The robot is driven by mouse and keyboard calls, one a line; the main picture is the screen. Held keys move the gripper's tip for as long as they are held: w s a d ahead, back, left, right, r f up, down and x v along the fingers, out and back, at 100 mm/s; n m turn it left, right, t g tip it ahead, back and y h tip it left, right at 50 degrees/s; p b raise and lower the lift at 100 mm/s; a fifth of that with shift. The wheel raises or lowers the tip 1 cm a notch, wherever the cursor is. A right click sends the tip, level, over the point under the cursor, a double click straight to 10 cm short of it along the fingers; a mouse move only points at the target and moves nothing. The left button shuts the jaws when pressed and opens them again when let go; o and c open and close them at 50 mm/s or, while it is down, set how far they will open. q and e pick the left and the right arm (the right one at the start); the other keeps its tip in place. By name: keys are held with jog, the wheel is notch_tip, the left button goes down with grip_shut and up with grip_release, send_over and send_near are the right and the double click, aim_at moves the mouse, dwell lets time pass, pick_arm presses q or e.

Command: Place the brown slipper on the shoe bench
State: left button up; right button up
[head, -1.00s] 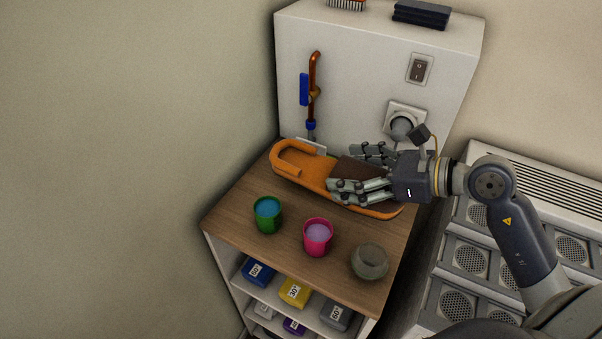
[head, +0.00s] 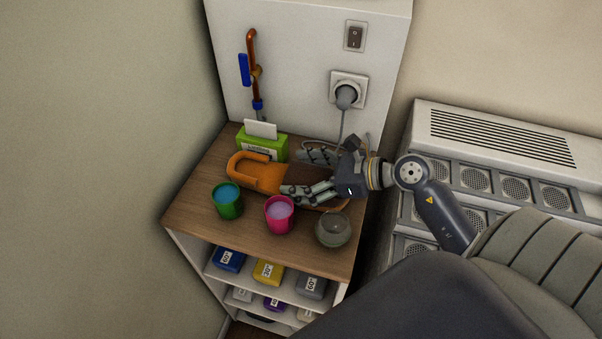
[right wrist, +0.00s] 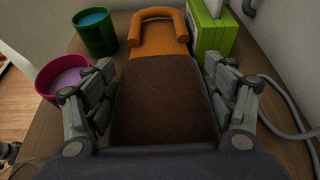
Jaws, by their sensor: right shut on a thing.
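The slipper (head: 267,180) has a brown upper and an orange rear with a raised U-shaped rim; it lies level on or just above the wooden top, and I cannot tell which. In the right wrist view its brown part (right wrist: 165,108) sits between my fingers. My right gripper (head: 314,174) is shut on the slipper, one finger group on each side. The wooden-topped shelf unit (head: 205,232) is below the slipper; I cannot tell whether it is the shoe bench. My left gripper is not in view.
A green cup (head: 228,205), a pink cup (head: 280,222) and a glass bowl (head: 333,230) stand in front of the slipper. A green box (head: 274,146) stands behind it. Labelled packs (head: 268,272) fill the shelves below.

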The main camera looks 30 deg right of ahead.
jog(key=o, duration=0.9)
jog(key=shift+f, duration=0.15)
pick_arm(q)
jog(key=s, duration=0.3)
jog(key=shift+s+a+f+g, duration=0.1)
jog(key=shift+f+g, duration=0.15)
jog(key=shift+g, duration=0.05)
